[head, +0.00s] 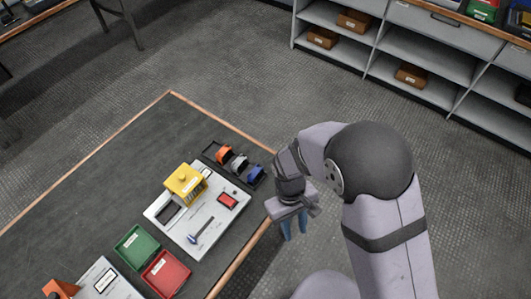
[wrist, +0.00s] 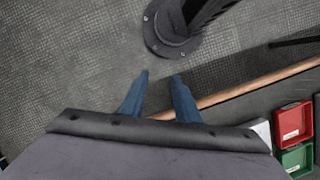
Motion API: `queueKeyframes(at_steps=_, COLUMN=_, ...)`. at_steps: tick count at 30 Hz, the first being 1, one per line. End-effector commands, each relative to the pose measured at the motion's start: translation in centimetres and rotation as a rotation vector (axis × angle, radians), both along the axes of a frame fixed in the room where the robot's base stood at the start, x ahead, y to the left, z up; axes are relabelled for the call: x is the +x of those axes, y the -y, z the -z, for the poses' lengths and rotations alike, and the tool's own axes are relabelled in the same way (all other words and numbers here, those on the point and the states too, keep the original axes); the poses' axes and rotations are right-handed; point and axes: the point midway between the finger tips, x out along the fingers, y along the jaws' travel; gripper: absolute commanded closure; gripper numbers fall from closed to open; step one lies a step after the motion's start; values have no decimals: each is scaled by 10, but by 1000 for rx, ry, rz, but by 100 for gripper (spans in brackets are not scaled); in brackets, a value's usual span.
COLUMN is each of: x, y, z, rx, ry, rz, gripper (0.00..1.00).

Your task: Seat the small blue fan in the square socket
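A small blue part (head: 255,175), which looks like the blue fan, sits at the right end of a dark rack beyond the white panel (head: 211,227). The panel shows a dark recess (head: 167,213) at its left and a red-framed dark square (head: 227,201) at its right; I cannot tell which is the square socket. My gripper (head: 295,237) hangs off the table's right edge, apart from the panel and rack. In the wrist view, its blue fingers (wrist: 158,76) are spread with nothing between them and floor behind. The fan is not in the wrist view.
Orange (head: 224,153) and grey parts share the rack. A yellow block (head: 185,183) stands on the panel, with a blue-handled part (head: 201,231) lying near its front. Green (head: 137,248) and red (head: 166,273) bins are at the front left. The table's left side is bare.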

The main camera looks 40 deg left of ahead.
Motion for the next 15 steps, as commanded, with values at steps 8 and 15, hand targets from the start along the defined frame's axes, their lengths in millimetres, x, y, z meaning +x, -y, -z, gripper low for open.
queueKeyframes(at_steps=8, x=39, y=-130, z=22, rx=142, ry=19, rz=-565, gripper=71)
queueKeyframes(at_steps=15, x=93, y=-215, z=-35, rx=242, ry=92, rz=-1146, gripper=71)
